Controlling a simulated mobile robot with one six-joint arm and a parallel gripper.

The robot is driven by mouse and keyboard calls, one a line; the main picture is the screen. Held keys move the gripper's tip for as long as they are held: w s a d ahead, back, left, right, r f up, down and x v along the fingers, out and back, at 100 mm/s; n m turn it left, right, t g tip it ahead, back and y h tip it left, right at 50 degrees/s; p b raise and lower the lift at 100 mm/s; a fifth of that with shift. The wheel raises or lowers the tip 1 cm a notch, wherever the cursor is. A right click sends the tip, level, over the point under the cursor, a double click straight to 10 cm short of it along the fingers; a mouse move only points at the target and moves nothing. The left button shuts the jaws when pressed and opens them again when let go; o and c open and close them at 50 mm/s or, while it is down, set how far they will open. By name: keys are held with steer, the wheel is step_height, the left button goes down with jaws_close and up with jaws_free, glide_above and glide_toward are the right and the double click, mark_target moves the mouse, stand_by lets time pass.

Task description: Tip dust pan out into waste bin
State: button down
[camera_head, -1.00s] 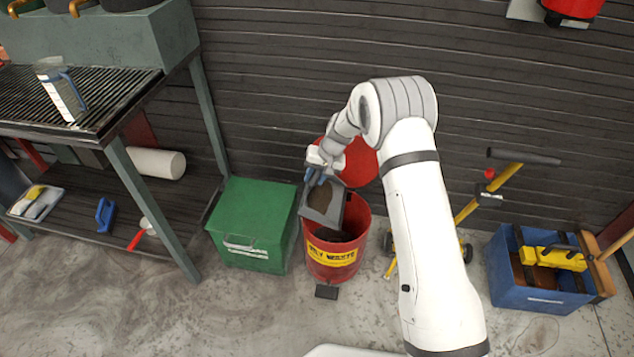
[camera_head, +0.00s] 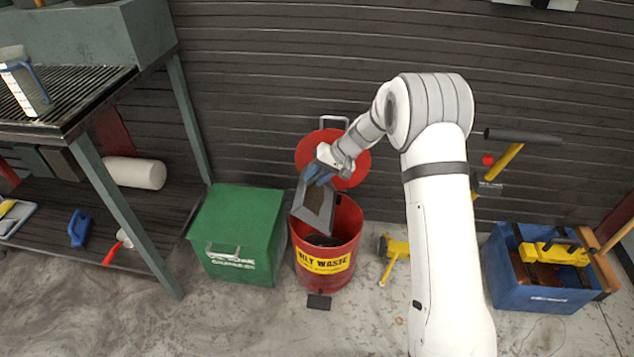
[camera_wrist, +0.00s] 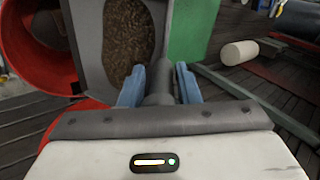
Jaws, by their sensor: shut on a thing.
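My gripper (camera_head: 318,174) is shut on the handle of the grey dust pan (camera_head: 300,212). The wrist view shows the blue fingers (camera_wrist: 159,84) around the dark handle. Brown dust lies in the pan, seen in the wrist view (camera_wrist: 129,45). The pan is tilted, above and at the left rim of the red waste bin (camera_head: 347,222), which is labelled oily waste. I cannot tell whether the pan touches the rim. The bin's round red lid (camera_head: 306,153) stands open behind. Part of the bin's inside is hidden by the pan.
A green box (camera_head: 238,225) stands close left of the bin. A steel-legged bench (camera_head: 125,212) is further left. A blue crate (camera_head: 540,290) and a yellow tool (camera_head: 397,248) are to the right. The slatted wall is close behind.

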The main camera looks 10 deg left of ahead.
steer(key=shift+d+f+y+b, duration=0.15)
steer(key=shift+d+y+b, duration=0.85)
steer(key=shift+d+b, duration=0.75)
steer(key=shift+d+f+y+b, duration=0.1)
steer(key=shift+d+y+b, duration=1)
steer(key=shift+b, duration=1.15)
steer(key=shift+d, duration=0.15)
steer(key=shift+r, duration=0.15)
step_height(320, 180, up, 10)
steer(key=p, duration=0.5)
steer(key=shift+s, duration=0.1)
